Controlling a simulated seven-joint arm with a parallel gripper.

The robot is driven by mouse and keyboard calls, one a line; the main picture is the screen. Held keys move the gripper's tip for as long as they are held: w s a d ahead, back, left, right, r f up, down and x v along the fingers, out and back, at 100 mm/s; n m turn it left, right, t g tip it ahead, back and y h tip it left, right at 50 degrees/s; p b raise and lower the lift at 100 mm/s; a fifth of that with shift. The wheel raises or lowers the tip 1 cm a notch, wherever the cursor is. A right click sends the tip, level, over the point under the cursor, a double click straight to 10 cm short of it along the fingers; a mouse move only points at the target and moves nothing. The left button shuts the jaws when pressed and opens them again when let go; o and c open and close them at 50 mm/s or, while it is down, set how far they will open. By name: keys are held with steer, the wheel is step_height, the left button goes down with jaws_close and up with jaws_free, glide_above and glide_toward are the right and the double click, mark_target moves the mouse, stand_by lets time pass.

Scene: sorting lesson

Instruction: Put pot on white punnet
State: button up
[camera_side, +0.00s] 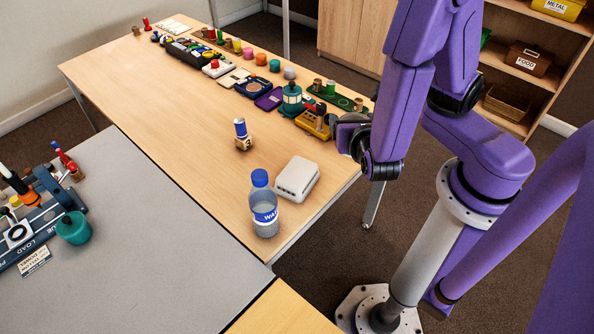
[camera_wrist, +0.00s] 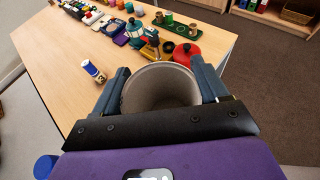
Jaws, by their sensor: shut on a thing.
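A grey-beige round pot (camera_wrist: 162,90) is between the two fingers of my gripper (camera_wrist: 163,84) in the wrist view, its open mouth facing the camera. My gripper is shut on it. In the side view my gripper (camera_side: 347,134) is over the table's right edge, and the pot there is mostly hidden behind or blended with the dark fingers. The white punnet (camera_side: 297,178), a low white box with rounded corners, sits near the table's front right edge, below and left of my gripper. I do not see the punnet in the wrist view.
A water bottle (camera_side: 264,205) stands close beside the punnet. A blue-and-white can-like item (camera_side: 241,133) stands further back. A red round thing (camera_wrist: 187,54) and a yellow item (camera_side: 313,124) are near my gripper. The table's left middle is clear.

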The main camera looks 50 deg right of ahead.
steer(key=shift+f, duration=1.6)
steer(key=shift+w+a+f, duration=0.55)
steer(key=shift+w+f, duration=1.45)
steer(key=shift+w, duration=2.4)
glide_above(297, 167)
steer(key=shift+s+f, duration=0.15)
steer(key=shift+f, duration=2.65)
steer(key=shift+w+f, duration=0.2)
steer(key=shift+f, duration=1.5)
steer(key=shift+f, duration=0.15)
steer(key=o, duration=1)
